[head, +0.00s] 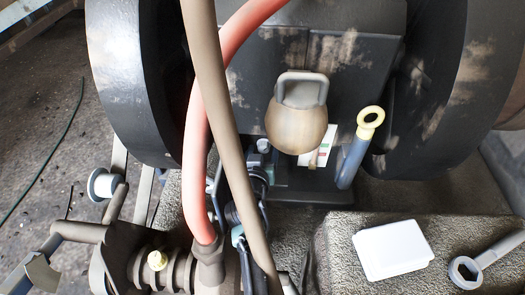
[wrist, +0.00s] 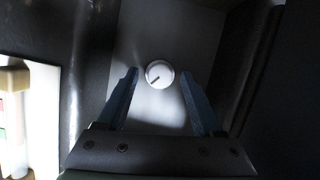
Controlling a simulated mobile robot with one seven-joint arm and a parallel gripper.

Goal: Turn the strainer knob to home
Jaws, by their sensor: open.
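A round white knob (wrist: 159,74) shows in the wrist view on a plain grey panel. A short dark line on its face points to the lower left. I take it for the strainer knob; no home mark is legible near it. My gripper (wrist: 159,88) is open, with one blue finger on each side of the knob in the picture. I see a gap between each finger and the knob, and cannot tell how far the knob lies beyond the tips.
In the wrist view, dark walls flank the panel, and a pale labelled part (wrist: 15,125) is at the left. In the head view, a red hose (head: 198,150) and brown hose (head: 222,110) cross the middle. A white box (head: 393,249) and wrench (head: 485,260) lie lower right.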

